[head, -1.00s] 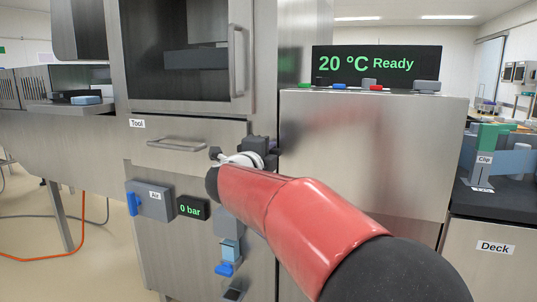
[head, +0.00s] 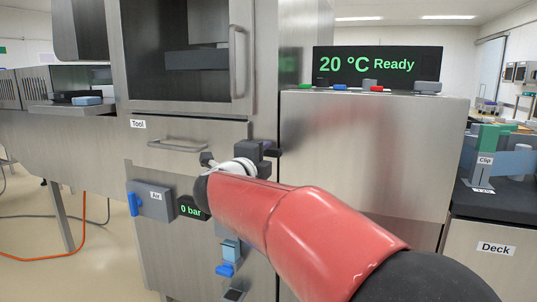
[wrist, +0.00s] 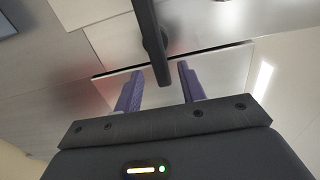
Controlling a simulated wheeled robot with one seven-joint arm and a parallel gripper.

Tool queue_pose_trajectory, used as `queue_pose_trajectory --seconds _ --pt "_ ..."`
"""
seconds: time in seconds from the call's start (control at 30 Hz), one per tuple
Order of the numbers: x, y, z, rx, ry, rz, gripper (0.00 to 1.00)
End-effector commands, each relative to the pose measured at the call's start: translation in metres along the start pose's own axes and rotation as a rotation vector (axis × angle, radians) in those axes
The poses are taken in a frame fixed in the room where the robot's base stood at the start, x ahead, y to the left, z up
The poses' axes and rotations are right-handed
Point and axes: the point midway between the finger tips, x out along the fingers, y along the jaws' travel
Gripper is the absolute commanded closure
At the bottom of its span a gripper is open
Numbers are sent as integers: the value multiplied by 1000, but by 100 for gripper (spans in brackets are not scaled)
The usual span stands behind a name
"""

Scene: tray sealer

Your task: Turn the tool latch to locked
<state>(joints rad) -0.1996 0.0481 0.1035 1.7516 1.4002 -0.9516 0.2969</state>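The tool drawer front (head: 215,133), labelled "Tool", is closed and has a bar handle (head: 177,144). My gripper (head: 272,150) is at the drawer's right end, mostly hidden by my red arm. In the wrist view my gripper (wrist: 159,68) is open, with two purple fingers apart. A dark bar, seemingly the tool latch (wrist: 147,25), comes down from the top of that view, and its end shows between the fingers. Gaps show on both sides of it. I cannot tell how deep it sits between them. In the head view the latch cannot be told apart from the gripper.
An air box (head: 150,199) with a blue handle and a "0 bar" display (head: 191,209) sit below the drawer. A chamber door handle (head: 238,62) is above. A "20 °C Ready" screen (head: 377,66) and small coloured buttons stand on the steel cabinet (head: 365,150) at right.

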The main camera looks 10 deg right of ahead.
Motion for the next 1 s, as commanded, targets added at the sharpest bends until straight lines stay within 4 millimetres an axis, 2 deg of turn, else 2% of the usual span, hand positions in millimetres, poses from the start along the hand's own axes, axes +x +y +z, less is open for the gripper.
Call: queue_pose_trajectory --seconds 0.1,0.27,0.6,0.7,0.87,0.93,1.0 --pt "-21 -1 0 0 -3 -1 60" --pt "-37 0 0 0 -1 0 60" --pt "-41 0 0 0 0 0 60" --pt "-42 -6 0 -12 -21 -11 60" --pt "-54 -38 6 -142 -210 -80 60" --pt "-69 -52 10 -261 -347 -120 60" --pt "-89 -56 12 -409 -490 -148 60"
